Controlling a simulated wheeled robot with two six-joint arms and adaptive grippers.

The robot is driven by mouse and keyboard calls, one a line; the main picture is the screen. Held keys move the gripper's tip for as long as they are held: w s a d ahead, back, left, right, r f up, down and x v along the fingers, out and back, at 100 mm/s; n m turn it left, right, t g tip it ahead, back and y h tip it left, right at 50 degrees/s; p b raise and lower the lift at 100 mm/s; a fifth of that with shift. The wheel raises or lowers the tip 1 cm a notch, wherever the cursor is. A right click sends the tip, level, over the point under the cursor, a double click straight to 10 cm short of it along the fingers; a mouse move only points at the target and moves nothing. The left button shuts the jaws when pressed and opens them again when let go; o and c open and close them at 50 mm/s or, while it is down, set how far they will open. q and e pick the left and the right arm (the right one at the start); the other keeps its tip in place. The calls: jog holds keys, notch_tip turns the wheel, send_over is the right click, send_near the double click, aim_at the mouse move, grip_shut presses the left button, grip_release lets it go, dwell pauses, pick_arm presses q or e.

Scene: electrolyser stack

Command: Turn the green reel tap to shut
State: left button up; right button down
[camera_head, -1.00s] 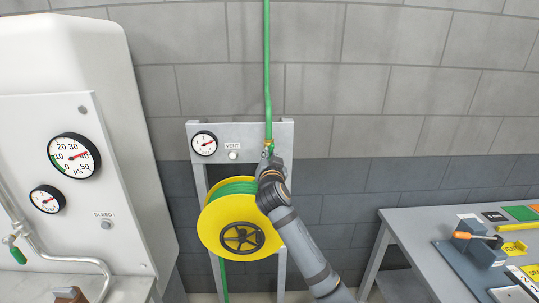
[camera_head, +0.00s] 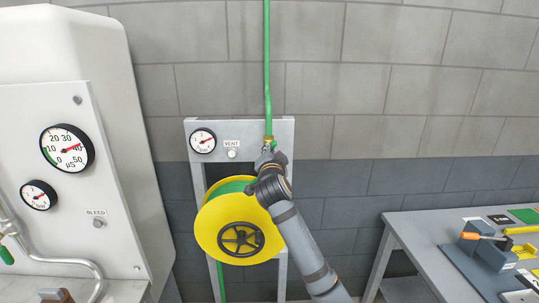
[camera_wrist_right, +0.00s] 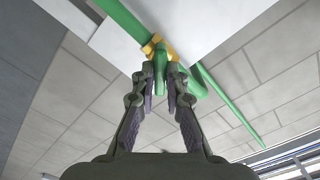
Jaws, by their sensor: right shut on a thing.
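The green reel tap sits on a brass fitting (camera_head: 268,139) at the lower end of the green wall pipe, on the grey reel frame. My right gripper (camera_head: 269,153) is at the tap, just below the brass fitting, and its wrist hides most of the tap in the head view. In the right wrist view, the green tap handle (camera_wrist_right: 160,62) lies between the fingertips of my right gripper (camera_wrist_right: 165,72), beside the brass body (camera_wrist_right: 151,46). The fingers are shut on the handle. My left gripper is not in view.
A pressure gauge (camera_head: 202,141) and VENT button (camera_head: 232,154) are left of the tap. A white cabinet (camera_head: 70,130) stands at left, a grey workbench (camera_head: 420,230) at right.

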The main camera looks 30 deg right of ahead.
jog(key=shift+f, duration=0.1)
dwell(0.3)
jog(key=m+b, duration=0.4)
jog(key=b, duration=0.1)
jog(key=shift+m, duration=0.4)
dwell(0.4)
jog(key=m+b, duration=0.4)
jog(key=b, duration=0.1)
jog(key=shift+f, duration=0.1)
jog(key=c, duration=1.2)
grip_release()
jog(key=shift+r, duration=0.2)
